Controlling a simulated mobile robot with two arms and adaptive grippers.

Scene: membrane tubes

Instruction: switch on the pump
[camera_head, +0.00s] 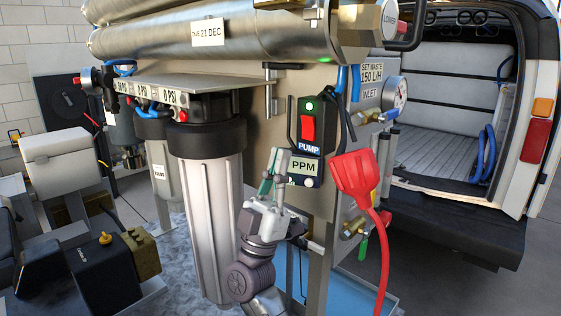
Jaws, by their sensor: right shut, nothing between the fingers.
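The pump switch is a red rocker (308,129) on a black box marked PUMP (309,149). A small green light (309,106) shows at the top of the box. A PPM meter (303,167) sits just below it. My right gripper (277,165) is shut and empty, pointing up. In the picture it is below and left of the switch, beside the PPM meter. I cannot tell whether it touches the panel. My left gripper is not in view.
A red plug (355,172) with a red cable hangs right of the switch. A large grey filter housing (208,200) stands left of my right gripper. Steel membrane tubes (205,33) run above. An open van (450,120) stands behind at right.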

